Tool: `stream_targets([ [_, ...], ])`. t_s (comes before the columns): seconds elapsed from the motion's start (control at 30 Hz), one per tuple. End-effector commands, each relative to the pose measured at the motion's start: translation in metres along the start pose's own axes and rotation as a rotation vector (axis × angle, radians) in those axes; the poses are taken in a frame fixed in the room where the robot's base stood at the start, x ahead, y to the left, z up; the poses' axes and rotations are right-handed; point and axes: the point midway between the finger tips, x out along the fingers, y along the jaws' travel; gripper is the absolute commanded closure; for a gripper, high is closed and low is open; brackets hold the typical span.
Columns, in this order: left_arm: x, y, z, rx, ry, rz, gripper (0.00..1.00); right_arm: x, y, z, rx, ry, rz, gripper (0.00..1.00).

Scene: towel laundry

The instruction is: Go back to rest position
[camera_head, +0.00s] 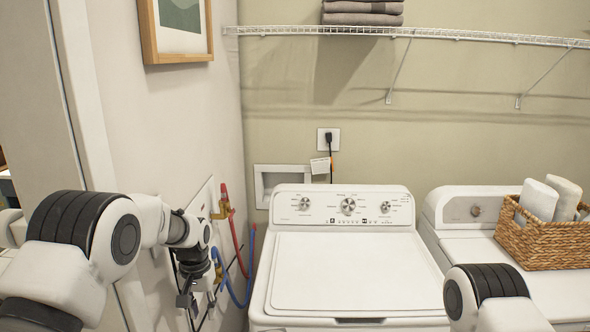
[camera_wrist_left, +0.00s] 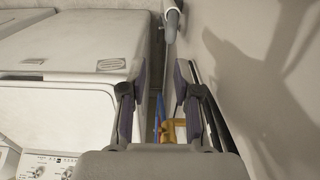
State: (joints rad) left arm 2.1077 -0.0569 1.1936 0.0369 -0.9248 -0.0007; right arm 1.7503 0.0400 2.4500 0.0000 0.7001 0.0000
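My left gripper (camera_head: 203,294) hangs at the lower left in the head view, between the side wall and the washing machine, in front of the hoses. In the left wrist view its two fingers (camera_wrist_left: 160,98) stand apart with nothing held between them. Only a rounded part of my right arm shows at the lower right of the head view. My right gripper is out of view. The white washing machine (camera_head: 345,265) stands in the middle with its lid shut. Its control panel also shows at the lower left of the left wrist view (camera_wrist_left: 48,165).
Red (camera_head: 237,245) and blue (camera_head: 247,270) hoses run by the left wall. A second white machine (camera_head: 455,218) on the right bears a wicker basket (camera_head: 545,245) with rolled light towels. Folded grey towels (camera_head: 362,12) lie on the wire shelf (camera_head: 450,34). The washer lid is clear.

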Motion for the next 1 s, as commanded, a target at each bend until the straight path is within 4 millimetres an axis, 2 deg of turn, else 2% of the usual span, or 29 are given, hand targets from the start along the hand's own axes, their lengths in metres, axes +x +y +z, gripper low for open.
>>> stream_targets([
  [0.27,0.086,-0.007,0.032,-0.012,-0.007,0.0,0.69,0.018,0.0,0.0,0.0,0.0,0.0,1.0],
  [0.37,0.127,-0.011,0.054,-0.018,-0.008,0.0,0.69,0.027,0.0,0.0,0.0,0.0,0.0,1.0],
  [0.47,0.176,-0.015,0.087,-0.025,-0.01,0.0,0.69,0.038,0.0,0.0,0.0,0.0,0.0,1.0],
  [0.57,0.234,-0.02,0.135,-0.033,-0.014,0.0,0.69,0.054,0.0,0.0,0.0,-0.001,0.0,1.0],
  [0.6,0.256,-0.021,0.159,-0.036,-0.013,0.0,0.69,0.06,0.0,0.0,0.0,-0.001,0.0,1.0],
  [0.67,0.287,-0.023,0.199,-0.041,-0.014,0.0,0.69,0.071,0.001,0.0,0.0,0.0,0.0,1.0],
  [0.73,0.319,-0.025,0.253,-0.048,-0.015,0.001,0.69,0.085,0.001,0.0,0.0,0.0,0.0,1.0],
  [0.8,0.339,-0.025,0.306,-0.053,-0.013,0.003,0.69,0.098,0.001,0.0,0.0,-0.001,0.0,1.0],
  [0.9,0.347,-0.024,0.365,-0.061,-0.006,0.006,0.69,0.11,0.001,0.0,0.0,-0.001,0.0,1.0],
  [1.0,0.342,-0.024,0.396,-0.066,0.002,0.008,0.69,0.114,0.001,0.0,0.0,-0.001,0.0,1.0],
])
